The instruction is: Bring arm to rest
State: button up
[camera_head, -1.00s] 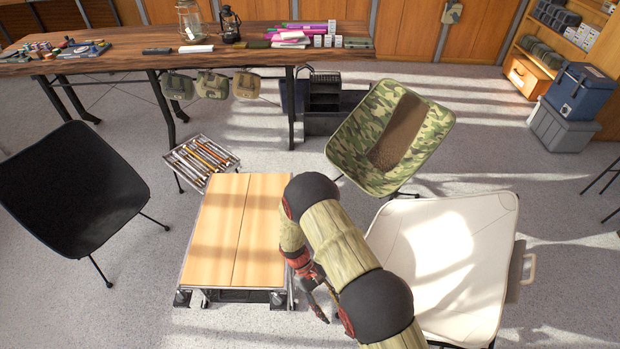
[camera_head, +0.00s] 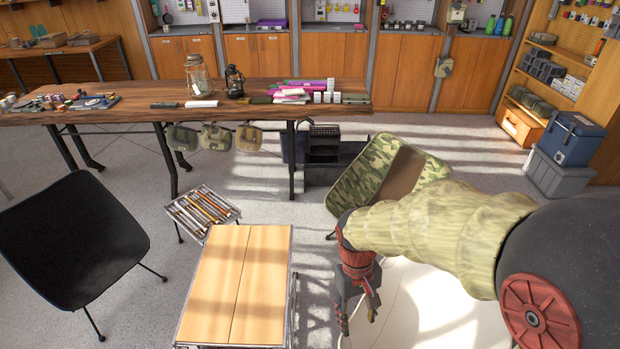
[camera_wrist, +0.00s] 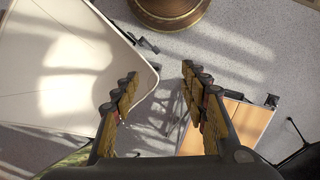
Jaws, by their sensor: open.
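My gripper (camera_head: 358,310) hangs down from the end of my arm at the lower right of the head view, above the white chair (camera_head: 425,310). The white chair shows at the left of the wrist view (camera_wrist: 50,75). A low wooden table (camera_head: 236,285) stands left of my gripper in the head view, and part of it shows at the right of the wrist view (camera_wrist: 245,125). My forearm hides much of the white chair.
A camouflage chair (camera_head: 365,180) stands just behind my gripper. A black chair (camera_head: 70,240) is at the left, beside a small rack (camera_head: 203,210) of rods. A long wooden table (camera_head: 130,98) with lanterns runs across the back. Open floor lies at the right back.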

jog(key=s+d+r+m+t+p, duration=0.1)
jog(key=s+d+r+t, duration=0.2)
jog(key=r, duration=0.8)
jog(key=s+d+r+m+t+y+p, duration=0.1)
jog(key=s+d+r+t, duration=0.3)
jog(key=r, duration=0.8)
jog(key=shift+s+d+m+p, duration=0.35)
jog(key=shift+s+m+p, duration=0.25)
jog(key=shift+s, duration=0.5)
jog(key=shift+c, duration=0.8)
